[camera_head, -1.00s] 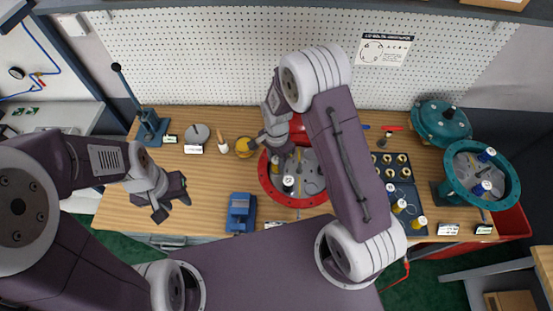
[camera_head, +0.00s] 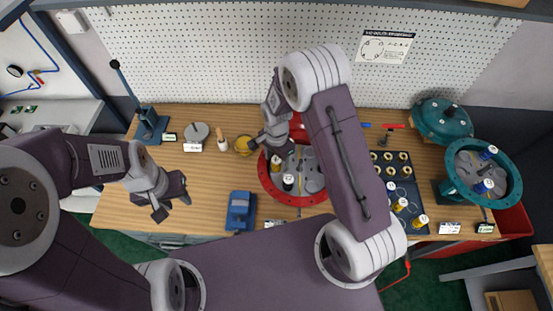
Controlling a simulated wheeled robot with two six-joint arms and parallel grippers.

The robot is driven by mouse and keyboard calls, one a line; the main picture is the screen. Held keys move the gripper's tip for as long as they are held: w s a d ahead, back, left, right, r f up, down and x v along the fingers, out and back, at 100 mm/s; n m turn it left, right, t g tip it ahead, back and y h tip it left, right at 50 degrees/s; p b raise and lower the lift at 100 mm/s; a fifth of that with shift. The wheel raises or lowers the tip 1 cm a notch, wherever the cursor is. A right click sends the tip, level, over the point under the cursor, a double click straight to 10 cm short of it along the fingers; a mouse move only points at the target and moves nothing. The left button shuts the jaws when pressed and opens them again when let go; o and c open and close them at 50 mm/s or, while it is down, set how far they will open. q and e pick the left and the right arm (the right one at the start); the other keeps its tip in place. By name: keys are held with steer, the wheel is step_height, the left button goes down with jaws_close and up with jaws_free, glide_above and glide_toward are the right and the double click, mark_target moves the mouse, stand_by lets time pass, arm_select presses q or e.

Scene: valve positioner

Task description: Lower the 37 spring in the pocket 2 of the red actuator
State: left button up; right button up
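The red actuator (camera_head: 268,186) is an open round housing with a red rim and grey interior, at the middle of the bench. A yellow-topped spring (camera_head: 276,161) and a white-topped dark spring (camera_head: 288,182) stand in its left part. My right gripper (camera_head: 275,148) is over the actuator's upper left, close to the yellow-topped spring; its fingertips are partly hidden, so I cannot tell whether it grips anything. My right arm covers the actuator's right side. Printed numbers are too small to read. My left gripper (camera_head: 171,198) is open and empty above the bench's left part.
A blue vise (camera_head: 241,212) stands at the front edge. A dark spring tray (camera_head: 408,192) lies right of the actuator. A teal actuator (camera_head: 449,183) and its teal cover (camera_head: 440,121) stand far right. A yellow cup (camera_head: 244,146) sits left of my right gripper.

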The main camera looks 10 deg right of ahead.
step_height(320, 180, up, 8)
steer(key=shift+r+b, duration=0.2)
steer(key=shift+b, duration=1.05)
steer(key=shift+r, duration=0.4)
steer(key=shift+s+f, duration=0.1)
